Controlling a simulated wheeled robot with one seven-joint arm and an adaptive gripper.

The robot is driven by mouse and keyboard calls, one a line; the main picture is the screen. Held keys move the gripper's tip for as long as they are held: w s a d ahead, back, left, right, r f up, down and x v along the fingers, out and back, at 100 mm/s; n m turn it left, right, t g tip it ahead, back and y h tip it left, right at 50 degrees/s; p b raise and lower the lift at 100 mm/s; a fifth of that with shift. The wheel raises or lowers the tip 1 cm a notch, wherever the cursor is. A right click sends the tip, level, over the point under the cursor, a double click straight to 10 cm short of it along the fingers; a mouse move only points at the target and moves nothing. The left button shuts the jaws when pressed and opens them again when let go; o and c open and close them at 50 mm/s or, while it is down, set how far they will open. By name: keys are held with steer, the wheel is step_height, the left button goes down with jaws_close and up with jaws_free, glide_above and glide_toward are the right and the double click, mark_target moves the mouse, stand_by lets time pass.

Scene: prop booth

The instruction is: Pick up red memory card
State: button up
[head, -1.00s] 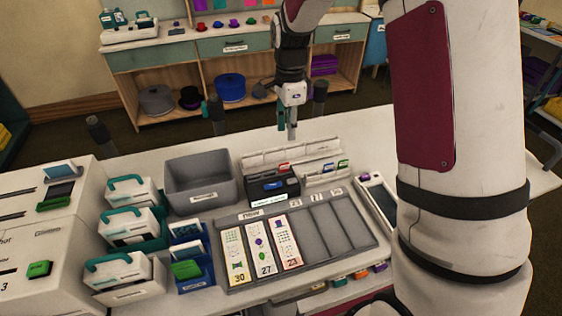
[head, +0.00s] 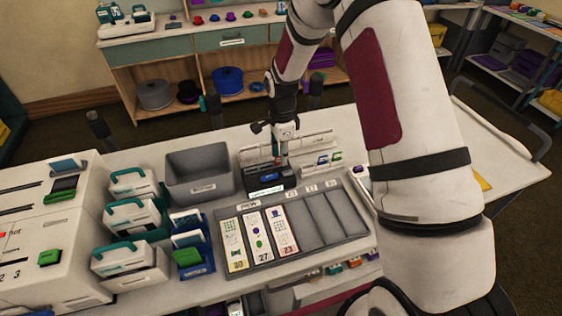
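My gripper (head: 284,156) points down at the white card rack (head: 311,140), just behind the black box (head: 265,188) with a blue card-like piece (head: 268,177) on it. The red memory card does not show clearly now; the gripper covers the part of the rack where a small red card stood earlier. A small blue card (head: 322,158) and a small green card (head: 336,156) stand in the rack to the right of my gripper. The fingertips are too small and overlapped to show whether they are open, shut or touching a card.
A grey bin (head: 198,158) stands left of the rack. A grey tray (head: 352,247) with several numbered strips lies in front. Teal-handled white boxes (head: 136,220) and blue holders (head: 193,262) stand at left. The white table (head: 500,165) is mostly clear at right.

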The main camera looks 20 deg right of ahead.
steer(key=shift+f, duration=0.75)
steer(key=shift+c, duration=0.5)
jaws_close()
steer(key=shift+r, duration=0.1)
steer(key=shift+w+r, duration=0.1)
steer(key=shift+r, duration=0.3)
steer(key=r, duration=0.1)
steer(key=r+b, duration=0.1)
steer(key=shift+s+r, duration=0.3)
steer(key=shift+r, duration=0.1)
steer(key=s+r, duration=0.1)
steer(key=s, duration=1.4)
steer(key=shift+s+r, duration=0.15)
steer(key=shift+s, duration=0.15)
